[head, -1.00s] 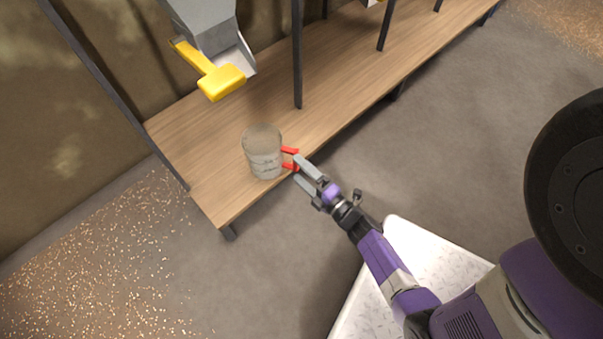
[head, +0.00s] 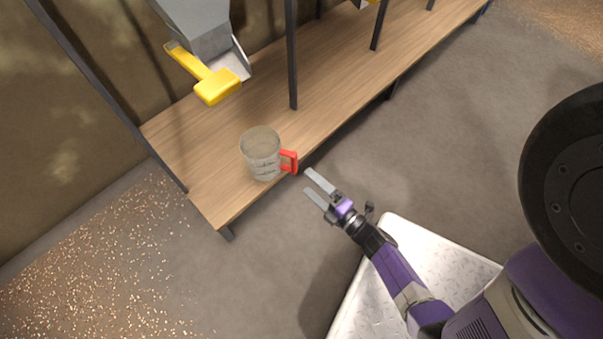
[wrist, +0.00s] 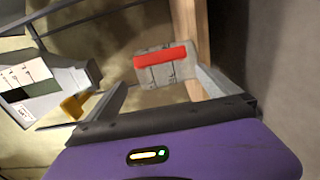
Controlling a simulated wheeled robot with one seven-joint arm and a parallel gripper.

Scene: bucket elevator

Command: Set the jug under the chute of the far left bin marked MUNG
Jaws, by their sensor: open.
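The clear jug (head: 260,155) with a red handle (head: 289,161) stands upright on the wooden shelf near its front edge. Its handle faces my gripper. The bin's grey chute (head: 234,62) with a yellow lever (head: 217,86) hangs over the shelf, behind and to the left of the jug. The jug stands in front of the chute, not directly below it. My gripper (head: 312,184) is open and empty, just off the handle. In the wrist view the jug (wrist: 160,72) shows between the fingers. The chute's bin label is unreadable there.
The wooden shelf (head: 340,87) runs off to the upper right, with dark posts (head: 291,55) along it. Shelf space behind the jug is clear. Spilled grain (head: 100,265) covers the floor at lower left.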

